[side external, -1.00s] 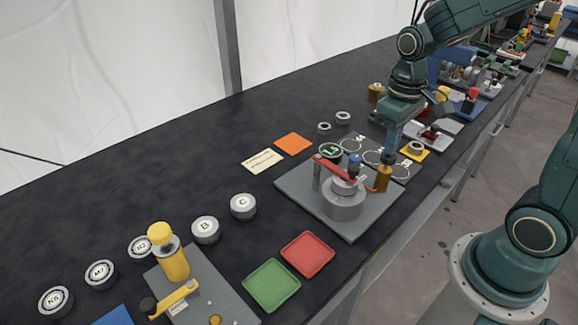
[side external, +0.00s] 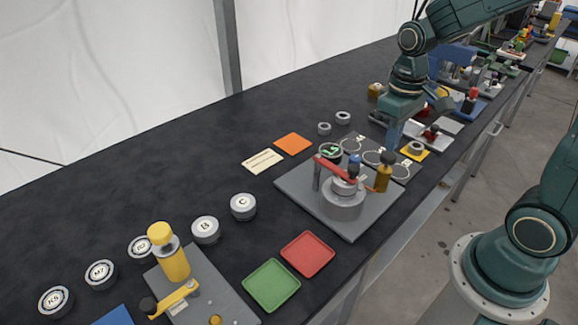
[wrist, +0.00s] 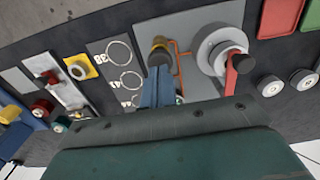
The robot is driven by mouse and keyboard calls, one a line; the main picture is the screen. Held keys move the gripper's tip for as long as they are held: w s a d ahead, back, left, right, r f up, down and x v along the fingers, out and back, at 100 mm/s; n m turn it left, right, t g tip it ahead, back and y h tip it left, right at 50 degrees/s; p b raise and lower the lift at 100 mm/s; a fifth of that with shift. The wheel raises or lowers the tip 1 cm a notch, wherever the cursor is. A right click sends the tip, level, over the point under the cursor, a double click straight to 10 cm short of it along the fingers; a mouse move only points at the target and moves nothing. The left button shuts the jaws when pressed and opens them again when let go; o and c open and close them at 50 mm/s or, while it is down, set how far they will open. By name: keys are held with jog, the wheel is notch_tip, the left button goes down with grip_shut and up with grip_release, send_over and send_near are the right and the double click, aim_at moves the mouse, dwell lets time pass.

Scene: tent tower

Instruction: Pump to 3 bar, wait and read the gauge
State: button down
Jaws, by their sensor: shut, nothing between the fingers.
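A grey plate (side external: 350,229) carries a grey round chamber (side external: 343,205), a red lever (side external: 334,170) with a dark knob, and a brass pump cylinder (side external: 383,180) with a dark top. In the wrist view the pump (wrist: 160,53) is joined to the chamber (wrist: 212,45) by orange piping. A round dial with green on its face (side external: 331,150), apparently the gauge, stands at the plate's back edge; its reading is too small to tell. My gripper (side external: 390,145) is shut and empty, just above the pump's top. In the wrist view the blue fingers (wrist: 158,88) point at the pump; contact is unclear.
A red tray (side external: 307,255) and a green tray (side external: 271,287) lie in front of the plate. A cream card (side external: 262,161) and an orange square (side external: 293,143) lie behind it. A ringed strip (side external: 401,170) adjoins it at right. The dark table at back left is clear.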

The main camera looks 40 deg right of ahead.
aim_at(389, 154)
jog(key=shift+f, duration=1.75)
jog(key=shift+r, duration=1.95)
jog(key=shift+f, duration=0.2)
jog(key=shift+f, duration=1.75)
jog(key=shift+r, duration=1.95)
jog(key=shift+f, duration=0.25)
